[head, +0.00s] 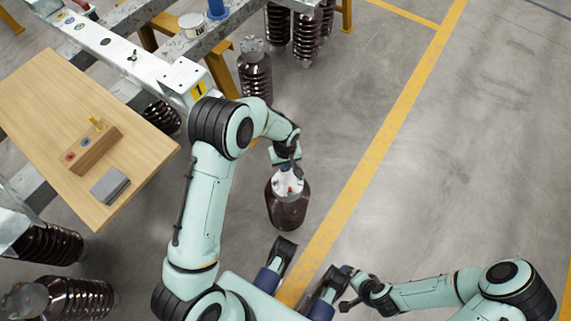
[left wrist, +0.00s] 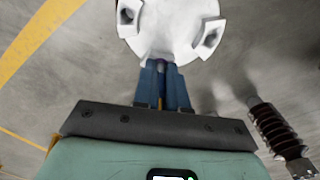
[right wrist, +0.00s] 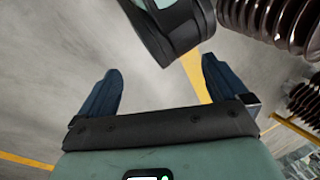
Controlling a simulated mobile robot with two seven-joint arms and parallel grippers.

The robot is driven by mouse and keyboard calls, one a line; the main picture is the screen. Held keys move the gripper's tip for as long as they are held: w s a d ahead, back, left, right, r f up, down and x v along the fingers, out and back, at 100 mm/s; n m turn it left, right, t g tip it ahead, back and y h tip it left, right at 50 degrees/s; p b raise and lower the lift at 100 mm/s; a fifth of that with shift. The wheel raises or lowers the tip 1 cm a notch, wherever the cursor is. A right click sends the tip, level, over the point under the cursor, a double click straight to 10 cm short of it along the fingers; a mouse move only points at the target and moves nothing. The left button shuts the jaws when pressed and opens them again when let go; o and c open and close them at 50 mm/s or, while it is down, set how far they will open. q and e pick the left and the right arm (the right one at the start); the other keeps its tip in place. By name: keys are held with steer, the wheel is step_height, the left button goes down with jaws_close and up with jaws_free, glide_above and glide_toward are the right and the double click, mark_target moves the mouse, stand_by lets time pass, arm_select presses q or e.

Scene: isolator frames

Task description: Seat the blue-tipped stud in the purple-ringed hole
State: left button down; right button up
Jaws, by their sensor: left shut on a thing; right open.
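My left gripper (head: 287,172) reaches down over the pale cap of a dark brown insulator (head: 288,212) on the floor. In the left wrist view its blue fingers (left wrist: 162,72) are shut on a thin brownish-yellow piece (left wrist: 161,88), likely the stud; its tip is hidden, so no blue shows. The fingers lie against or just above the white cap (left wrist: 172,25), which has side lugs with holes. A small red spot shows on the cap in the head view. I cannot make out a purple ring. My right gripper (right wrist: 160,85) is open and empty.
A wooden table (head: 50,105) at left bears a wooden block (head: 95,152) with red and blue marks and an upright yellow piece, plus a grey box (head: 110,186). A white beam (head: 150,68) with coloured discs runs behind. Another insulator (head: 255,75) stands nearby.

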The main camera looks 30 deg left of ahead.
arm_select(q)
steer(key=shift+f, duration=0.1)
steer(key=c, duration=1.2)
jaws_free()
arm_select(e)
steer(key=shift+w+f, duration=0.1)
steer(key=shift+w, duration=0.05)
arm_select(q)
steer(key=shift+r, duration=0.2)
step_height(320, 180, up, 12)
steer(key=p, duration=0.3)
arm_select(e)
steer(key=s+a+r+g, duration=0.1)
steer(key=s+a+r, duration=0.1)
steer(key=s+r, duration=0.1)
steer(key=shift+s+r+g+y, duration=0.3)
steer(key=shift+s+r, duration=0.05)
steer(key=shift+s, duration=0.5)
